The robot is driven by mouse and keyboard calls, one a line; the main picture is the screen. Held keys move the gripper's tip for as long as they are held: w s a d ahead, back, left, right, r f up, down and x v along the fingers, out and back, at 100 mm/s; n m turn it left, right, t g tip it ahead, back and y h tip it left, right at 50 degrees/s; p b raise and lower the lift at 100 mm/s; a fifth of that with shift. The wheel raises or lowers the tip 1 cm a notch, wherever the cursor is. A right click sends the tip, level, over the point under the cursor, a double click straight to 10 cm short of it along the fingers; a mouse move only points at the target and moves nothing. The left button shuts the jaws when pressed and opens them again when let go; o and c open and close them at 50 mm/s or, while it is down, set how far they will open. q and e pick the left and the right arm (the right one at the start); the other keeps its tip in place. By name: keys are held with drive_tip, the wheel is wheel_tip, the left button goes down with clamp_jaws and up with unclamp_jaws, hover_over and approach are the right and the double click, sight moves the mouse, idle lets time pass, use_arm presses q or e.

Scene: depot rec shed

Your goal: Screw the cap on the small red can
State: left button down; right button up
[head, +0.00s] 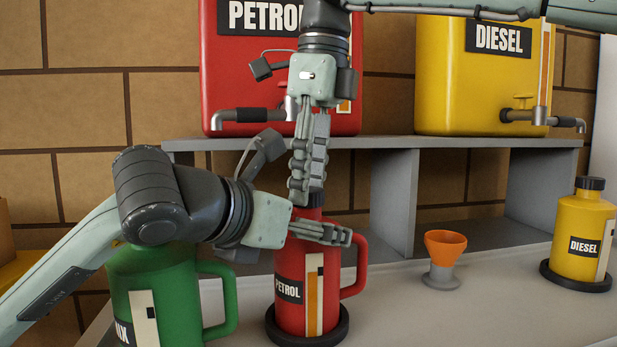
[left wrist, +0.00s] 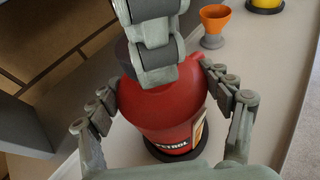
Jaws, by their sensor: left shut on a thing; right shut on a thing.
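The small red can (head: 290,310) with the PETROL label stands upright on a round black base on the bench; it also shows in the left wrist view (left wrist: 170,112). My left gripper (head: 322,232) is shut around the can's upper body, with a finger on either side in the left wrist view (left wrist: 166,95). My right gripper (head: 307,187) points down from above and is shut on the dark cap (head: 316,200) at the can's mouth. The fingers hide most of the cap, so I cannot tell how its thread sits.
A green can (head: 160,285) stands left of the red can, partly behind my left arm. An orange funnel (head: 444,247) and a small yellow DIESEL can (head: 582,232) stand to the right. A grey shelf (head: 400,142) behind bears large red (head: 228,70) and yellow (head: 440,75) tanks with taps.

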drive_tip(key=m, duration=0.4)
drive_tip(key=shift+m, duration=0.4)
drive_tip(key=m, duration=0.4)
drive_tip(key=shift+a+m+t+h, duration=0.1)
drive_tip(key=shift+m+t+h, duration=0.3)
drive_tip(key=m, duration=0.5)
drive_tip(key=shift+h, duration=0.3)
drive_tip(key=m, duration=0.4)
drive_tip(key=shift+a+m, duration=0.1)
drive_tip(key=shift+m, duration=0.3)
drive_tip(key=m+h, duration=0.1)
drive_tip(key=m, duration=0.4)
drive_tip(key=shift+g, duration=0.3)
drive_tip(key=m, duration=0.5)
drive_tip(key=shift+m+g, duration=0.3)
drive_tip(key=shift+m, duration=0.1)
drive_tip(key=m, duration=0.5)
drive_tip(key=shift+w+g, duration=0.1)
drive_tip(key=shift+g, duration=0.2)
drive_tip(key=m, duration=0.4)
drive_tip(key=shift+m+g, duration=0.3)
drive_tip(key=shift+m, duration=0.1)
